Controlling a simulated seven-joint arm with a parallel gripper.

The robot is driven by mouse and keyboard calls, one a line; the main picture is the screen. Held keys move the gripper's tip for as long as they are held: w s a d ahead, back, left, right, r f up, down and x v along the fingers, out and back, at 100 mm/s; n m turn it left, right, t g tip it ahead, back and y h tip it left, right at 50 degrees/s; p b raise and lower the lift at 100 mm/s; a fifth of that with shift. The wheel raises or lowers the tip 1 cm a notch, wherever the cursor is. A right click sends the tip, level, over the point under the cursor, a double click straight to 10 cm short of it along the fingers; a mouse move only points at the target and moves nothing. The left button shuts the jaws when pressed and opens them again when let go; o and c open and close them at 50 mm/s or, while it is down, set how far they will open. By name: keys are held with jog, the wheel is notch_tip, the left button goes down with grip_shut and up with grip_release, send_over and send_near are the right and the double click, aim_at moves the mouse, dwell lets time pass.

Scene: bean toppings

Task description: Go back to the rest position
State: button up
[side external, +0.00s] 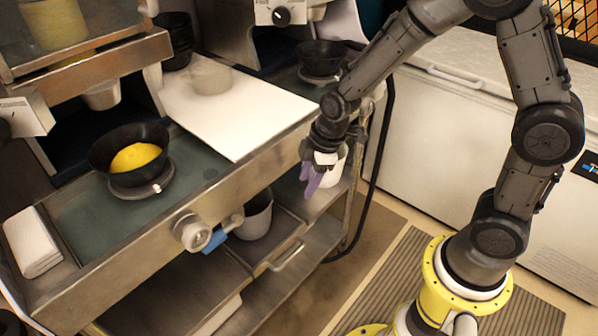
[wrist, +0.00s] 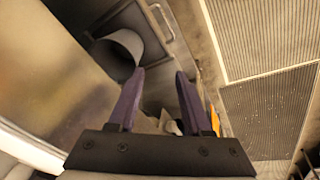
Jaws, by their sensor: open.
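My gripper (side external: 312,183) hangs in front of the counter's right end in the side external view, with its purple fingers pointing down. In the wrist view my gripper (wrist: 157,95) shows two purple fingers spread apart with nothing held between them.
A grey bucket (side external: 254,215) stands on the shelf below the counter; the wrist view shows it too (wrist: 121,48). A white board (side external: 235,110) carries a translucent cup (side external: 211,77). Another black bowl (side external: 322,60) stands behind. A white chest (side external: 450,130) stands behind my arm.

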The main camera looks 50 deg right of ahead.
jog(key=s+d+r+m+t, duration=0.2)
jog(key=s+r+m, duration=0.55)
jog(key=r, duration=0.65)
jog(key=s+d+r+m, duration=0.1)
jog(key=s+r, duration=0.1)
jog(key=s, duration=0.4)
jog(key=s+d+r+m, duration=0.1)
jog(key=s+m, duration=0.1)
jog(key=s, duration=0.4)
jog(key=shift+s+d+r+t+h, duration=0.2)
jog(key=shift+s+r+t+h, duration=0.15)
jog(key=shift+s+t+h, duration=0.05)
jog(key=shift+m, duration=0.25)
jog(key=shift+c, duration=0.3)
